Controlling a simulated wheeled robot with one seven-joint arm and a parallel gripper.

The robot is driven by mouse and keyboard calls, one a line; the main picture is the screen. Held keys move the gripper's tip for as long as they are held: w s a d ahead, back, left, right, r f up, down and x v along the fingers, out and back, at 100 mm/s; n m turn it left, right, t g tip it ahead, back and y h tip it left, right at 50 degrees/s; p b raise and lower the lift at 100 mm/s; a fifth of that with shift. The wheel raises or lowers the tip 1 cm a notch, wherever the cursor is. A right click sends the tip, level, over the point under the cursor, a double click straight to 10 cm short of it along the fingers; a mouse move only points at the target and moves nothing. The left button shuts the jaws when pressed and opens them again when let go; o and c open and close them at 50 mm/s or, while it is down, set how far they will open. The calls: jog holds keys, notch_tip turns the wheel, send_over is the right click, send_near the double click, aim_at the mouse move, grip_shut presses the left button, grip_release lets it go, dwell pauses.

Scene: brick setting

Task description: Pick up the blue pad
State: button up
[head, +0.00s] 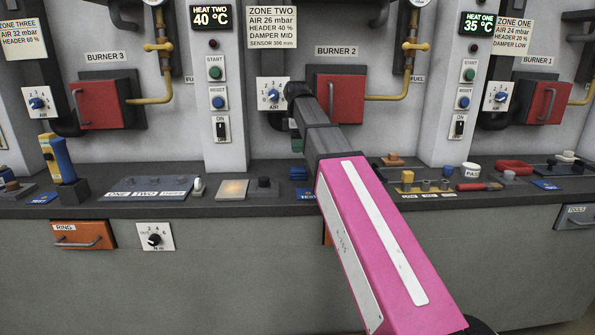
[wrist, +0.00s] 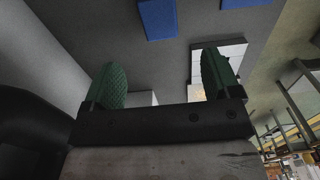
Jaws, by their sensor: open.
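A small dark blue block (head: 300,173), which looks like the blue pad, lies on the dark counter (head: 240,205) just left of my arm. A flat blue tag with lettering (head: 308,194) lies in front of it. In the wrist view a blue piece (wrist: 157,18) shows at the top, beyond the fingertips, and a second blue piece (wrist: 240,3) is cut off by the top edge. I cannot tell for certain which of them is the pad. My gripper (wrist: 161,75) has green fingers set wide apart with nothing between them. In the head view it is mostly hidden behind my arm.
Left of the blue block are a dark base with a black knob (head: 263,183) and a lit panel (head: 232,189). Right of my arm are a brass-coloured fixture (head: 408,182) and a white cup (head: 471,170). The burner 2 box (head: 345,98) stands behind.

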aim_at(298, 168)
jog(key=f, duration=1)
jog(key=shift+d+f, duration=0.25)
jog(key=shift+f, duration=0.05)
jog(key=c, duration=1)
